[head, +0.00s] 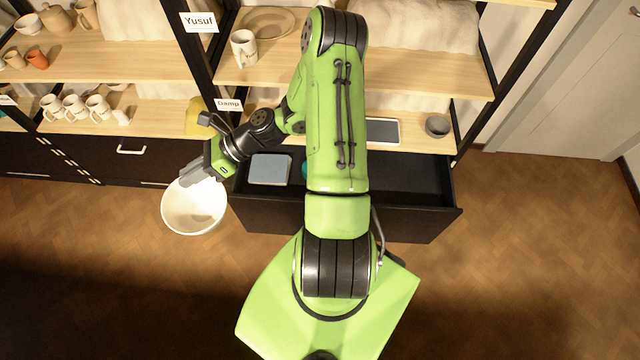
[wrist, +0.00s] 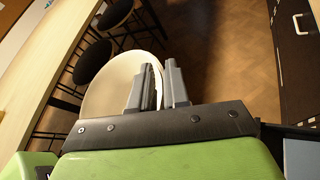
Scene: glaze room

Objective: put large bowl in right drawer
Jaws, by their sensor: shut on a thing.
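The large white bowl (head: 193,212) hangs at the left of my arm in the head view, just left of the open drawer and above the floor. My gripper (head: 202,174) is shut on the bowl's rim. In the wrist view the bowl (wrist: 105,88) shows behind the fingers of my gripper (wrist: 158,85), with its rim between them. The right drawer (head: 420,190) is pulled out beneath the shelves, behind my arm. A flat grey-blue box (head: 269,169) lies in its left part. My arm hides the drawer's middle.
A closed left drawer (head: 110,155) is beside the open one. Shelves above hold several mugs, a plate (head: 268,22) and a small grey bowl (head: 437,126). Stools (wrist: 92,62) show in the wrist view. The wooden floor at right is clear.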

